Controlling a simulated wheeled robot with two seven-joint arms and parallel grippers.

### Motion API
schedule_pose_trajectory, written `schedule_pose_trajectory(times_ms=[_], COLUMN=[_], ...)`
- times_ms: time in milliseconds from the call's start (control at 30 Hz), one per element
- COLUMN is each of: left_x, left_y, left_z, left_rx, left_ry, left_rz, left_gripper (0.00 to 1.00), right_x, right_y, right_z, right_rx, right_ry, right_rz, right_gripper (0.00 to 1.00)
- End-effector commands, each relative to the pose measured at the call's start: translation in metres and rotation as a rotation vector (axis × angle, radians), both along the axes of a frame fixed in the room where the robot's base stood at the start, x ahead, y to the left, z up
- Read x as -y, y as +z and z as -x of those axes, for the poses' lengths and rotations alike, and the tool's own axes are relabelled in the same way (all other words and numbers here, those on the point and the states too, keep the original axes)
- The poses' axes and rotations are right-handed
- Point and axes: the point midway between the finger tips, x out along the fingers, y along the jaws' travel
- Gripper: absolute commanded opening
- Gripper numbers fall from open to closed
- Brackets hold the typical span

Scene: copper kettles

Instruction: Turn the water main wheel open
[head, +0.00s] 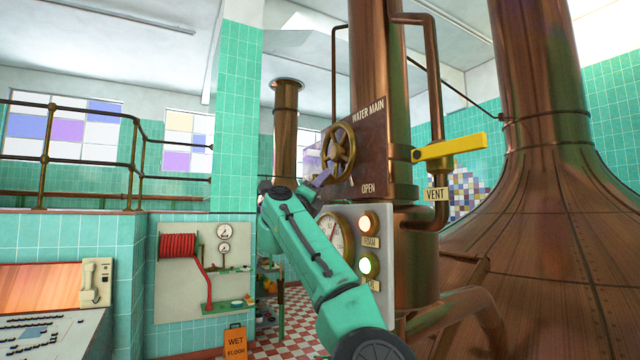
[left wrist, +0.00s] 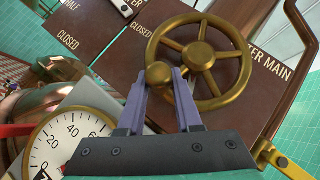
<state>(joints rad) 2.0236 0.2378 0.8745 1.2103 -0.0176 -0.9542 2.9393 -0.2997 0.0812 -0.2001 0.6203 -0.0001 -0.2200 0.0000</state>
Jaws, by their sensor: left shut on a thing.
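The brass water main wheel (head: 341,150) is mounted on a dark brown plate (head: 371,140) marked WATER MAIN at the top and OPEN at the bottom. In the left wrist view the spoked wheel (left wrist: 236,62) shows close up, with a round brass knob (left wrist: 158,73) at its rim. My left gripper (head: 325,178) reaches the lower left of the wheel. Its purple fingers (left wrist: 164,78) are shut on the knob, one on each side. The wheel's pointer position cannot be told. My right gripper is in neither view.
A yellow vent lever (head: 450,147) sticks out to the right. A large copper kettle (head: 550,220) fills the right side. A wet floor sign (head: 235,341) stands lower left.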

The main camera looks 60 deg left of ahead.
Motion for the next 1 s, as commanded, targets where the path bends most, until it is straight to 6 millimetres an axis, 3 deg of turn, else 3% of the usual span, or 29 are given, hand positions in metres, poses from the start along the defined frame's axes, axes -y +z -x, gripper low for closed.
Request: schedule_pose_trajectory(times_ms=[867,900,967,1000], left_x=[0.0024,0.0024,0.0023,0.0021], left_y=[0.0023,0.0023,0.0022,0.002], left_z=[-0.0013,-0.0013,-0.0013,-0.0011], left_rx=[0.002,0.002,0.002,0.002], left_ry=[-0.005,-0.005,-0.004,-0.004], left_rz=[-0.005,-0.005,-0.004,-0.004], left_gripper=[0.0,0.37,0.6,0.63], right_x=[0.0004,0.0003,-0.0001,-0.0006], right_y=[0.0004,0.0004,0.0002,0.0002], right_z=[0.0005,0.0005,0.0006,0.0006], right_rx=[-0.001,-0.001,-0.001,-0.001], right_ry=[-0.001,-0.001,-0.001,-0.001], right_rz=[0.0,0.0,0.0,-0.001], right_gripper=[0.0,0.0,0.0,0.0])
